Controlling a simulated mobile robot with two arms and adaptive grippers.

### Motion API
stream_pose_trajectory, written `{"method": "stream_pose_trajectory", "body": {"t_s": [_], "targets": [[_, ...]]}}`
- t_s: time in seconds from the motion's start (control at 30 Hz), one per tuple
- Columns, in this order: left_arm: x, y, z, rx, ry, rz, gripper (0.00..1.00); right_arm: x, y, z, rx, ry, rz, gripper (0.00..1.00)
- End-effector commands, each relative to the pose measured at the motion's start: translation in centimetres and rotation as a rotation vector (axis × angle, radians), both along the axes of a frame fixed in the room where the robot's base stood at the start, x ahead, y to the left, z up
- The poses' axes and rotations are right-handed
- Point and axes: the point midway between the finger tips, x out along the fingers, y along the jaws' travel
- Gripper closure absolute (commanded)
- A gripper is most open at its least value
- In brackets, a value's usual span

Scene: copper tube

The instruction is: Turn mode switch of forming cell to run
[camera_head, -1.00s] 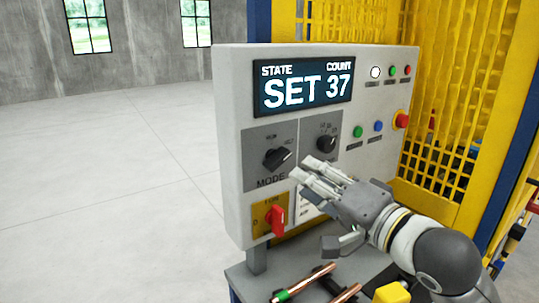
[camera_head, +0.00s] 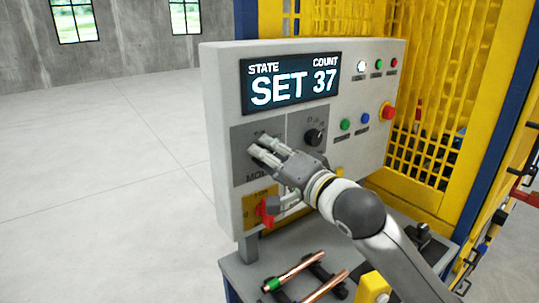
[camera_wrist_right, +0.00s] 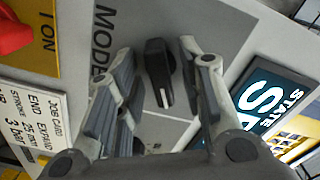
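The mode switch (camera_wrist_right: 158,72) is a black knob with a white pointer line on a grey plate marked MODE. In the right wrist view it sits between the two fingers of my right gripper (camera_wrist_right: 160,90), with gaps on both sides. In the head view my right gripper (camera_head: 263,147) covers the knob on the control panel (camera_head: 222,100). The right gripper is open around the knob. The display (camera_head: 290,83) reads STATE SET, COUNT 37. My left gripper is not in view.
A second black knob (camera_head: 314,137) is just right of the mode plate. A red switch (camera_head: 264,211) on a yellow plate is below. Several buttons and a red emergency-stop knob (camera_head: 388,112) sit to the right. Copper tubes (camera_head: 298,270) lie on the ledge below.

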Motion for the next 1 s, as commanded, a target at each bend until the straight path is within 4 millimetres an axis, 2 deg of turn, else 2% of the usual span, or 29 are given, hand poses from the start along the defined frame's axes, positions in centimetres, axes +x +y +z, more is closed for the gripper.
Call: {"method": "stream_pose_trajectory", "body": {"t_s": [0.07,0.33,0.73,1.0], "targets": [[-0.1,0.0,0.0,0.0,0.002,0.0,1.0,0.0,0.0,0.0,0.0,0.0,0.0,0.66],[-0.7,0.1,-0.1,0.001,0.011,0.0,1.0,0.0,0.0,0.0,0.0,0.0,0.0,1.0],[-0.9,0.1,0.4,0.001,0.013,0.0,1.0,0.0,0.0,0.1,-0.037,-0.026,0.0,1.0],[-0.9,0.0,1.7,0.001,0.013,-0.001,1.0,0.0,-0.1,0.3,-0.176,-0.127,-0.002,1.0]]}}
